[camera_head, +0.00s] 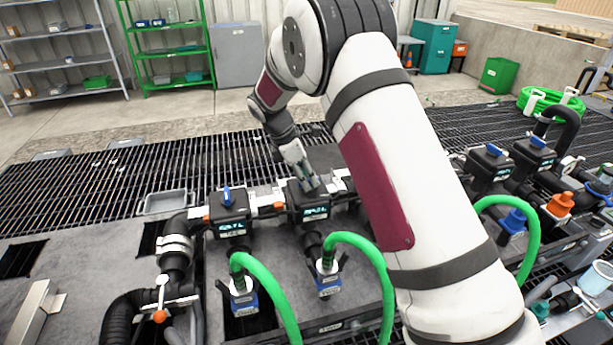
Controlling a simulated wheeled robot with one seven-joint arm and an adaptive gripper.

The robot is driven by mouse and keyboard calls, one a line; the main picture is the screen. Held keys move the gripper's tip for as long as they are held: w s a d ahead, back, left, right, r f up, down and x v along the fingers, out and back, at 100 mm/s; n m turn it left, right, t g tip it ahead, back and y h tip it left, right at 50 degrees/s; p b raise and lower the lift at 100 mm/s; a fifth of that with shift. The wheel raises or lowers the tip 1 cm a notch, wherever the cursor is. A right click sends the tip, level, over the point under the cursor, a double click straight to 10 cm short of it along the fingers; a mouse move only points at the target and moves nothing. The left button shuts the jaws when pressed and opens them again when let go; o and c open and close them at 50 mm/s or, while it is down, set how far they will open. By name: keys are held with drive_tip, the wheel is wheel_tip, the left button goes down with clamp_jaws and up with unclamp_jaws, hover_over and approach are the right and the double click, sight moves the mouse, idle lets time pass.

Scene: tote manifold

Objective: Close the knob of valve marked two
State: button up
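A row of black valve boxes with lit displays runs along the manifold. The left box (229,225) has a blue knob (227,196) on top. My gripper (308,184) points down at the top of the box to its right (311,213). That box's knob is hidden by the gripper, and I cannot tell whether the fingers touch it or are open or shut. Two more boxes stand at the right, with blue knobs (493,150) and (538,141). The display text is too small to read, so I cannot tell which valve is marked two.
Green hoses (362,246) with blue couplings rise in front of the boxes. An orange-handled valve (161,297) is at lower left, and orange fittings (559,204) are at right. A grey tray (166,201) lies behind. Shelves (170,50) stand far back. My arm hides the middle right.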

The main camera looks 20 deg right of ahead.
clamp_jaws()
drive_tip(key=shift+m+b, duration=0.3)
drive_tip(key=shift+b, duration=0.1)
drive_tip(key=m+b, duration=0.1)
drive_tip(key=m+g+b, duration=0.1)
drive_tip(key=shift+w+f+m+b, duration=0.2)
drive_tip(key=shift+m+b, duration=0.1)
drive_tip(key=shift+m, duration=0.1)
drive_tip(key=m+g+b, duration=0.1)
drive_tip(key=m, duration=0.1)
drive_tip(key=m+g+b, duration=0.1)
drive_tip(key=m+b, duration=0.1)
drive_tip(key=shift+d+m+y, duration=0.1)
drive_tip(key=shift+m+y, duration=0.2)
drive_tip(key=shift+y, duration=0.1)
drive_tip(key=m+y+b, duration=0.1)
drive_tip(key=m, duration=0.1)
drive_tip(key=m+g, duration=0.1)
drive_tip(key=m, duration=0.2)
drive_tip(key=shift+d+y+b, duration=0.1)
drive_tip(key=shift+y+b, duration=0.25)
drive_tip(key=shift+y, duration=0.05)
drive_tip(key=shift+m+g+y, duration=0.3)
drive_tip(key=shift+m+y, duration=0.6)
drive_tip(key=shift+m, duration=1.6)
drive_tip(key=shift+d, duration=0.1)
